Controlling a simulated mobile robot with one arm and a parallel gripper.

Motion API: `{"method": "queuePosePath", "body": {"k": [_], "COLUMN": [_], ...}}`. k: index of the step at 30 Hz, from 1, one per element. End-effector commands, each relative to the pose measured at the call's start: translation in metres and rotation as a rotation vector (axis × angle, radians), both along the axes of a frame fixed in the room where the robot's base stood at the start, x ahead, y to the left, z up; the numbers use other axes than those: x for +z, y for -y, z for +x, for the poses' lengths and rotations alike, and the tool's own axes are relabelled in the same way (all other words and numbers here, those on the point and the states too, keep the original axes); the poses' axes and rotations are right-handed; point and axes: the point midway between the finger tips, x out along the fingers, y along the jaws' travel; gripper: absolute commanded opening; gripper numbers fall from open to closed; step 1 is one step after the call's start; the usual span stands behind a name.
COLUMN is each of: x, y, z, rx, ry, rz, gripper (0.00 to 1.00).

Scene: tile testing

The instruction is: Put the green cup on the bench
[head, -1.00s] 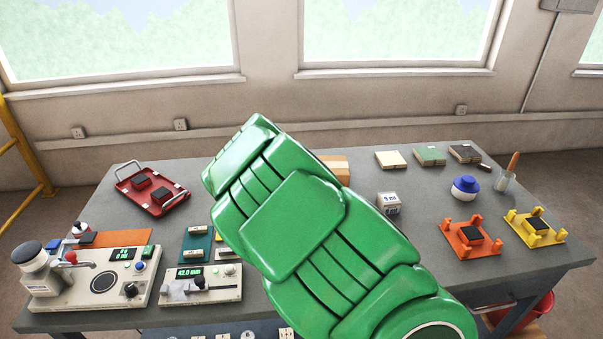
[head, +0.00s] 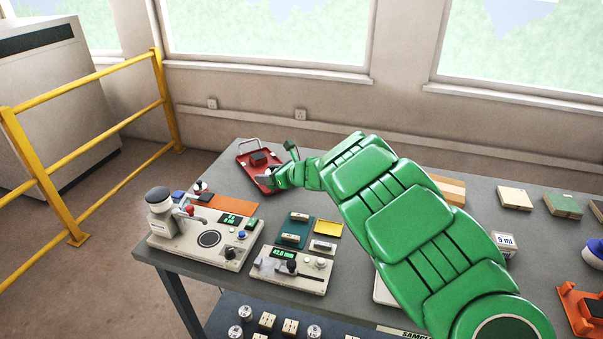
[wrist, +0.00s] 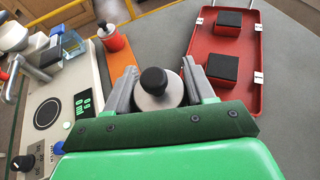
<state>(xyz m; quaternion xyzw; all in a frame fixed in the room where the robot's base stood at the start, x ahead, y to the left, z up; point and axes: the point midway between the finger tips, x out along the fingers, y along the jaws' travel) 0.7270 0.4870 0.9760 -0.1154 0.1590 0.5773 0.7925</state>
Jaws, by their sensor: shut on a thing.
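My gripper (wrist: 157,88) is shut on a round silver piece with a black knob (wrist: 153,81), held between its two grey fingers in the wrist view. In the head view, my gripper (head: 267,178) is small, at the front edge of the red tray, and the held piece cannot be made out clearly. The bench (head: 230,172) is a grey table below the windows; my gripper is over its left part. I cannot make out a green cup in either view.
The red tray (wrist: 224,78) holds two dark-topped blocks. A second instrument (head: 290,270) is in front. A yellow railing (head: 95,150) stands left of the bench.

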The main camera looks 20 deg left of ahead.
Motion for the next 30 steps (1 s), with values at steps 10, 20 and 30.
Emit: {"method": "queuePosePath", "body": {"k": [10, 20, 30], "x": [0.002, -0.003, -0.031], "y": [-0.072, -0.085, -0.085], "z": [-0.045, -0.056, -0.056], "rx": [0.259, 0.313, 0.313], "ry": [0.001, -0.001, -0.003], "rz": [0.004, 0.003, 0.003], "gripper": [0.12, 0.12, 0.12]}}
